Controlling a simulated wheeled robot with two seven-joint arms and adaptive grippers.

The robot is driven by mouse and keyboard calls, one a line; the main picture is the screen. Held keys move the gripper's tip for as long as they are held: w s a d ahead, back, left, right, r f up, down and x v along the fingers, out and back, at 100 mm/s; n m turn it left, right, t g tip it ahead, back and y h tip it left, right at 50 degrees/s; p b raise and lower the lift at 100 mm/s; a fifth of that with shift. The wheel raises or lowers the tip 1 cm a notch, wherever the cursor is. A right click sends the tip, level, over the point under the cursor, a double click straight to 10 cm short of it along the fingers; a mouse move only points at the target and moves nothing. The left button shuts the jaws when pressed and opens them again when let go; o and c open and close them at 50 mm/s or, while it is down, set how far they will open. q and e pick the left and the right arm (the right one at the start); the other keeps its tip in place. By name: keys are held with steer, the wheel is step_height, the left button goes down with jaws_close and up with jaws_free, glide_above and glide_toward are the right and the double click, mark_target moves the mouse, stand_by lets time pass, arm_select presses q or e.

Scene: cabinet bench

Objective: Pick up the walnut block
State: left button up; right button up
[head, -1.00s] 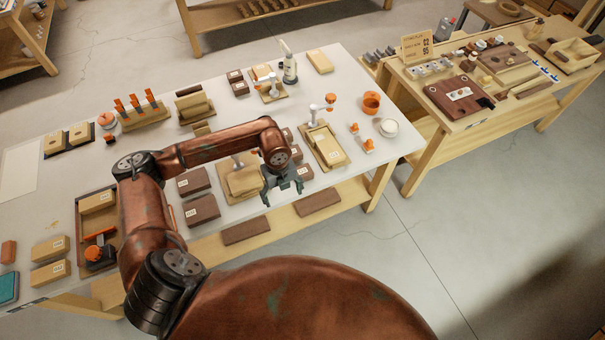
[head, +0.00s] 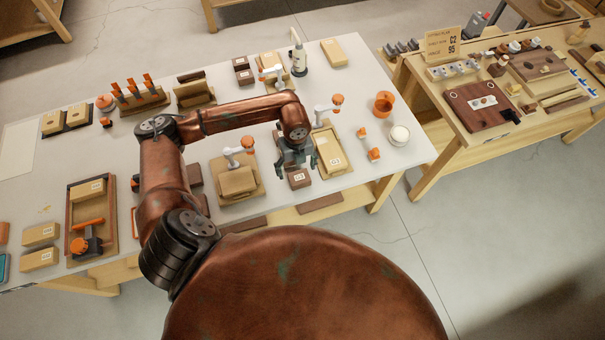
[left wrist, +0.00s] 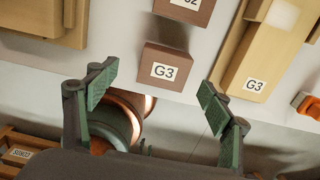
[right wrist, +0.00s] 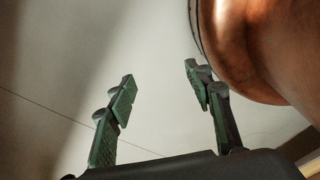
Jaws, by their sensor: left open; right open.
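A dark brown walnut block (head: 299,178) lies near the table's front edge, just beyond my left gripper's fingertips. In the left wrist view this block (left wrist: 166,68) carries a G3 label and lies ahead, between the lines of the two fingers. A second dark brown block (left wrist: 186,10) lies behind it, cut off by the frame's top. My left gripper (head: 297,162) is open and empty above the table, pointing down; its spread fingers (left wrist: 157,82) show apart from the block. My right gripper (right wrist: 160,76) is open and empty over bare floor, away from the table.
A light wooden board (head: 343,158) marked G3 lies right of the block. A board with a pale block (head: 237,182) and a white-and-orange clamp lies to the left. Orange cup (head: 384,103) and white jar (head: 399,135) stand at the right end.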

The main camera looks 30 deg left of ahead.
mark_target(299, 177)
arm_select(q)
steer(key=shift+d+f, duration=0.25)
steer(key=shift+f, duration=0.9)
steer(key=f, duration=0.3)
steer(key=shift+w+d+f, duration=0.1)
steer(key=shift+d+f, duration=0.1)
steer(key=shift+f, duration=0.3)
steer(key=c, duration=1.3)
arm_select(e)
steer(key=shift+s, duration=1)
arm_select(q)
steer(key=shift+r, duration=0.1)
